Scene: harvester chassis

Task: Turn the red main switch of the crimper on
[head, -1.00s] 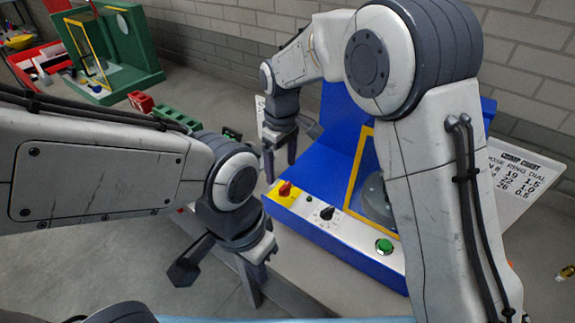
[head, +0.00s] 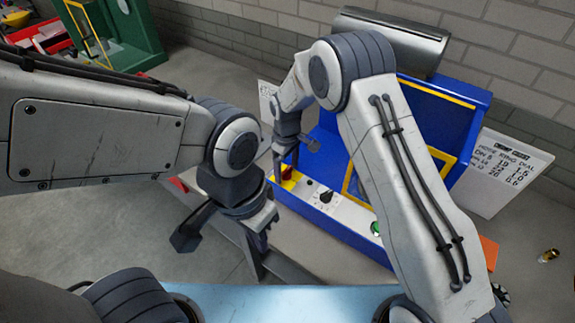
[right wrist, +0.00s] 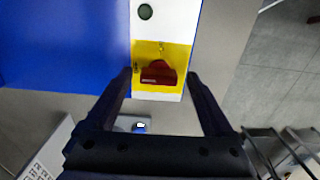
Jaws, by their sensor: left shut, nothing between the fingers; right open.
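The red main switch (right wrist: 158,73) is a knob on a yellow plate (right wrist: 142,89) at the end of the crimper's white panel. In the right wrist view the knob lies crosswise. My right gripper (right wrist: 158,80) is open, with one finger on each side of the knob and gaps between; I cannot tell the height gap. In the head view the right gripper (head: 284,165) is over the switch (head: 288,173) and partly hides it. The crimper (head: 328,232) is blue with a yellow-framed window. My left gripper (head: 256,262) is shut and empty, in front of the crimper's left end.
The panel also carries a black dial (head: 326,197) and a green button (head: 376,228), partly behind my right arm. A white chart (head: 500,172) stands at the right. A small brass piece (head: 548,255) lies on the table. A green machine (head: 125,35) stands at the back left.

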